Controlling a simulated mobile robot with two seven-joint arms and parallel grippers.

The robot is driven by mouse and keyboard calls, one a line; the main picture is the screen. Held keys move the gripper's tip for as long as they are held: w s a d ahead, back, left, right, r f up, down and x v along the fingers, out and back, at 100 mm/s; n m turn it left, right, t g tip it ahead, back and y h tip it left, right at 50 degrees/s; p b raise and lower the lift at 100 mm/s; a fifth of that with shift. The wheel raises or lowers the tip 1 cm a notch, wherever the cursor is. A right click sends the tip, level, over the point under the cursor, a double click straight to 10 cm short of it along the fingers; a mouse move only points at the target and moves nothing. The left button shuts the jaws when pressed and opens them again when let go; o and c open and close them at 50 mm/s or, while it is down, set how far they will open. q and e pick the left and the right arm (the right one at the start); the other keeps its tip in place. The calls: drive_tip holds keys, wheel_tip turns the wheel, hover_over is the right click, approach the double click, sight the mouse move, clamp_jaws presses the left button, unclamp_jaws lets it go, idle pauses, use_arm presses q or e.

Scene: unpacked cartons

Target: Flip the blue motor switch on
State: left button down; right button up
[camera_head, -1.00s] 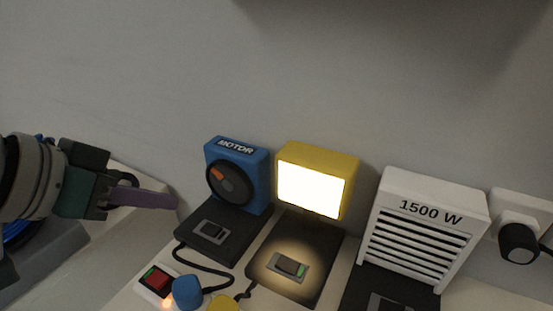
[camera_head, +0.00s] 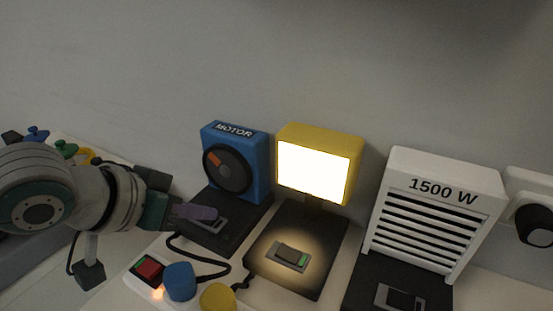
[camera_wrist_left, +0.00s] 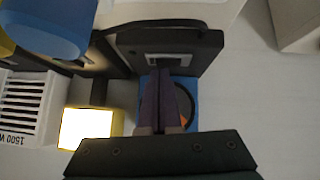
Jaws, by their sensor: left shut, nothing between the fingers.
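The blue motor box (camera_head: 237,165), labelled MOTOR, has a dark round dial with an orange mark. It stands at the back of a black base (camera_head: 228,238). The motor switch (camera_head: 221,223) is a grey-framed rocker on that base, partly hidden by my left gripper (camera_head: 213,213). My left gripper is shut and empty, its purple fingertips over the switch. The left wrist view shows the fingers (camera_wrist_left: 159,100) pointing at the switch frame (camera_wrist_left: 172,60); I cannot tell whether they touch it. My right gripper is not in view.
A lit yellow lamp (camera_head: 318,165) with its own switch (camera_head: 288,256) stands to the right. Further right is a white 1500 W heater (camera_head: 433,215). A power strip with a red switch (camera_head: 149,269), a blue plug (camera_head: 179,281) and a yellow plug (camera_head: 218,297) lies in front.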

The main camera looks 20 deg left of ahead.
use_arm(q)
drive_tip(key=shift+d+p, duration=0.1)
drive_tip(key=shift+p, duration=0.2)
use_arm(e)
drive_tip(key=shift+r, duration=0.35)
use_arm(q)
drive_tip(key=shift+f, duration=0.25)
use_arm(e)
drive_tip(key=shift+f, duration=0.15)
use_arm(q)
drive_tip(key=shift+a, duration=0.2)
drive_tip(key=shift+a+r, duration=0.1)
drive_tip(key=shift+a, duration=0.05)
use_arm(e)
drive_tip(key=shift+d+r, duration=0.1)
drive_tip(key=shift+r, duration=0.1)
use_arm(q)
drive_tip(key=shift+a+r, duration=0.1)
drive_tip(key=shift+a, duration=0.4)
drive_tip(key=shift+w, duration=0.1)
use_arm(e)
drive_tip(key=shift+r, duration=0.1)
